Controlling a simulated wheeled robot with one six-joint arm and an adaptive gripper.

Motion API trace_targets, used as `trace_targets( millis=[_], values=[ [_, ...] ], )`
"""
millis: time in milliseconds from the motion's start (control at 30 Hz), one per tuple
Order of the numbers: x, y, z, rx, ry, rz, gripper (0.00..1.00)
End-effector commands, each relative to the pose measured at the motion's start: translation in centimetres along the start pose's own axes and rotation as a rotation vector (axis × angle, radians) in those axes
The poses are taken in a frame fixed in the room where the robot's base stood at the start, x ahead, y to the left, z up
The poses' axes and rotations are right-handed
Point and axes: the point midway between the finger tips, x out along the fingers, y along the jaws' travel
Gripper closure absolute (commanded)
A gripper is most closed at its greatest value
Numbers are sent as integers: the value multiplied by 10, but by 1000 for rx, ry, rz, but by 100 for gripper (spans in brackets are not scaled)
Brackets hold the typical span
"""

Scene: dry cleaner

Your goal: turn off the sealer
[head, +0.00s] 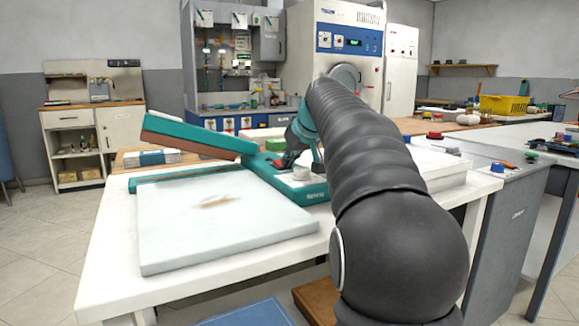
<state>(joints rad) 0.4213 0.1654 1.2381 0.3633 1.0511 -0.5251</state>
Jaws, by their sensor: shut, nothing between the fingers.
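The sealer (312,192) is a teal machine on the white table (110,268). Its long teal sealing arm (200,135) is raised and tilts up to the left. A pale board or pad (215,235) with a brown scorch mark lies in front of it. A red part (279,163) and a round white knob (301,172) show on the sealer's body. My gripper (288,160) is shut and empty, pointing down just over the sealer's body beside these parts. My arm hides part of the gripper and the sealer's right side. Whether the fingertips touch anything, I cannot tell.
A white stack (440,165) lies on the table right of my arm. A grey counter (485,160) with small coloured items stands at right. Open floor (30,255) lies at left.

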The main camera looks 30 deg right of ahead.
Motion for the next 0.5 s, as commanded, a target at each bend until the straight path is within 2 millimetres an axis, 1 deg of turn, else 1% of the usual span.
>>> trace_targets(
  millis=[500],
  values=[
    [-12,0,-12,-1,-1,0,100]
  ],
)
